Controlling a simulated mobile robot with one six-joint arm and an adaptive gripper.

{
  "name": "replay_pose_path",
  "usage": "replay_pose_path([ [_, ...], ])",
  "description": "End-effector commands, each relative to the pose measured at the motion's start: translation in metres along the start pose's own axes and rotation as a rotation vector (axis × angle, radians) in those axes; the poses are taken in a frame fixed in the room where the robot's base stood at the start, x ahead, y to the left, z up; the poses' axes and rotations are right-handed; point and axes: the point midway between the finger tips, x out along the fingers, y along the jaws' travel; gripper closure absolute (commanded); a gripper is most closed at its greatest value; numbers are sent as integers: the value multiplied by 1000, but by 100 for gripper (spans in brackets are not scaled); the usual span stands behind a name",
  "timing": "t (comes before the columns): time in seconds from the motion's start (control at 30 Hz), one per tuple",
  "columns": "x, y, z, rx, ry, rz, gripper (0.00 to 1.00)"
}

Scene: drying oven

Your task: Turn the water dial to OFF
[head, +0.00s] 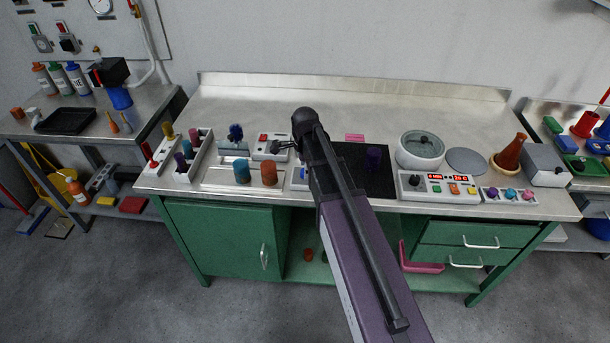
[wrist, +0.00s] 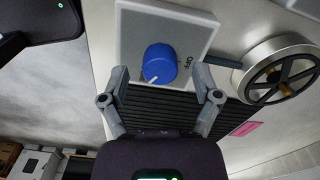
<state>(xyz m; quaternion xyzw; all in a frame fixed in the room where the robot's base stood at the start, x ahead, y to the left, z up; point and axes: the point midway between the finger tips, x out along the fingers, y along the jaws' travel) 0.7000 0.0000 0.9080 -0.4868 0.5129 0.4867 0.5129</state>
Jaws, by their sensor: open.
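The water dial is a round blue knob (wrist: 160,63) on a light grey plate (wrist: 205,32) in the wrist view. A white pointer mark on the knob faces down and left. The letters OFF (wrist: 188,60) stand to the knob's right, away from the mark. My gripper (wrist: 160,72) is open and empty, one fingertip on each side of the knob with a visible gap on both sides. How deep the fingertips reach around it I cannot tell. In the head view, my dark arm hides part of the bench, and I cannot make out the dial clearly there.
In the wrist view, a spoked round object (wrist: 283,70) stands right of the plate, with a pink label (wrist: 245,128) below. A white round pot (head: 420,160) and control box (head: 440,197) stand right.

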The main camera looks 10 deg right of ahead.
Motion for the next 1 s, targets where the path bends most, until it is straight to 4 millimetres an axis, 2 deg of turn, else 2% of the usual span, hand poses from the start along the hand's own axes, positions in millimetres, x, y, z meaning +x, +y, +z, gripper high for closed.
replay_pose_path([
  [0.13, 8, 0, 0, 1, 0, 0, 19],
  [0.57, 9, 0, 0, 1, 0, 0, 19],
  [0.6, 9, 0, 0, 1, 0, 0, 25],
  [0.67, 9, 0, 0, 1, 0, 0, 43],
  [0.8, 9, 0, 0, 1, 0, 0, 85],
  [0.87, 9, 0, 0, 1, 0, 0, 100],
  [1.0, 9, 0, 0, 0, 0, 0, 100],
])
